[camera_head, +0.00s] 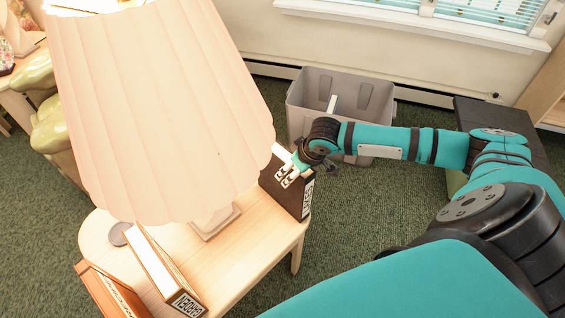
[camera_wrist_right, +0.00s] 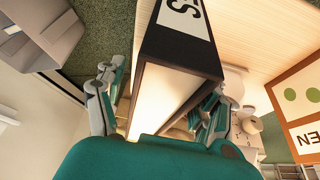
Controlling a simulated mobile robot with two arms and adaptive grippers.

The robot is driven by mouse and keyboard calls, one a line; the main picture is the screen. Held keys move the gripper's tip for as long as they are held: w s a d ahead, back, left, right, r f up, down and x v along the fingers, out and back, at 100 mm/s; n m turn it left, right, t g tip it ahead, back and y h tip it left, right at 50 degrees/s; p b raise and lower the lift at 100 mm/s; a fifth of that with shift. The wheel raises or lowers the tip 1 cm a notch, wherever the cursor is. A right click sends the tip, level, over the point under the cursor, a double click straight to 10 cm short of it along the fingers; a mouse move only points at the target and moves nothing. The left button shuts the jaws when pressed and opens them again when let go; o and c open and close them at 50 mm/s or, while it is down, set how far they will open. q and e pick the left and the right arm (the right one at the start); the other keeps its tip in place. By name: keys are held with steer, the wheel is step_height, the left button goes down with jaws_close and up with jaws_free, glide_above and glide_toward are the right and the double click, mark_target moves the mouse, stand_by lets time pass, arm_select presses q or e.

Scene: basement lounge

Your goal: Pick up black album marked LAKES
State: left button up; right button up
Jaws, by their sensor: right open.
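The black album (camera_head: 291,193) stands upright on the right end of the wooden side table (camera_head: 232,262), next to the lamp. Its white end label is small and tilted in the head view and seems to read LAKES. In the right wrist view the black album (camera_wrist_right: 180,48) lies between the fingers, with a label letter S showing. My right gripper (camera_head: 291,170) is open at the album's upper edge, one finger on each side of it. Whether the fingers touch it I cannot tell. My left gripper is not in view.
A large pleated lamp (camera_head: 160,110) covers much of the table. A grey bin (camera_head: 300,92) stands on the green carpet behind the gripper.

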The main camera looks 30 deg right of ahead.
steer(key=w, duration=0.4)
steer(key=w+a, duration=0.1)
steer(key=w, duration=0.1)
steer(key=shift+f, duration=0.2)
steer(key=shift+w+f, duration=0.15)
steer(key=shift+f, duration=0.2)
arm_select(q)
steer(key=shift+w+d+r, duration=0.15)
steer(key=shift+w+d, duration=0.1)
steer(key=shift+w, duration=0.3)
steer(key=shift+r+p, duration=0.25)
steer(key=shift+p, duration=0.15)
arm_select(e)
steer(key=shift+f, duration=0.25)
steer(key=shift+c, duration=0.4)
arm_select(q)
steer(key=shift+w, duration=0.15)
arm_select(e)
jaws_close()
